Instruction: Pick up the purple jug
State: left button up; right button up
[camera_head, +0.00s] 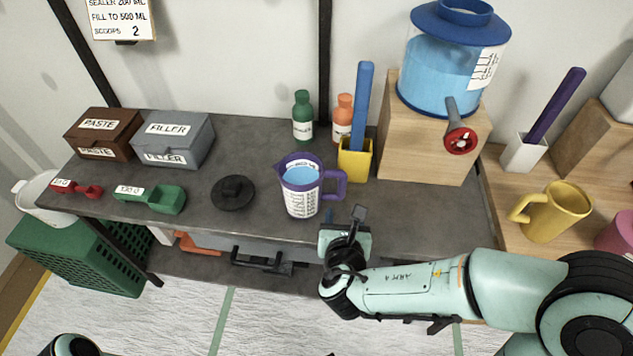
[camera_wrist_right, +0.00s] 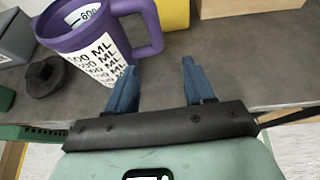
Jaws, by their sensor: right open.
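The purple jug (camera_head: 301,193) stands upright on the grey bench near its front edge. It has a white measuring label and light blue contents, and its handle points right. It also shows in the right wrist view (camera_wrist_right: 90,40), at upper left, with the handle above the space between the fingers. My right gripper (camera_head: 342,220) is at the bench's front edge, just in front and to the right of the jug. In the wrist view its two blue fingers (camera_wrist_right: 161,80) are spread apart with nothing between them. My left gripper is out of view.
A yellow holder (camera_head: 355,160) with a blue stick stands right behind the handle. A black lid (camera_head: 233,193) lies left of the jug. The wooden block (camera_head: 425,150) carries a blue dispenser (camera_head: 450,65) with a red-tipped spout. Green (camera_head: 303,118) and orange bottles stand behind.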

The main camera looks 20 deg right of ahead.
aim_at(342, 193)
jog(key=shift+t, duration=0.3)
jog(key=x, duration=0.2)
jog(key=r+b+x, duration=0.1)
jog(key=x, duration=0.5)
jog(key=shift+w+r, duration=0.2)
jog(key=shift+w, duration=0.05)
jog(key=x, duration=0.2)
jog(key=f+b+x, duration=0.1)
jog(key=x, duration=0.1)
jog(key=shift+s, duration=0.1)
jog(key=shift+w+d+f, duration=0.1)
jog(key=shift+w+d, duration=0.15)
jog(key=shift+w, duration=0.25)
grip_shut()
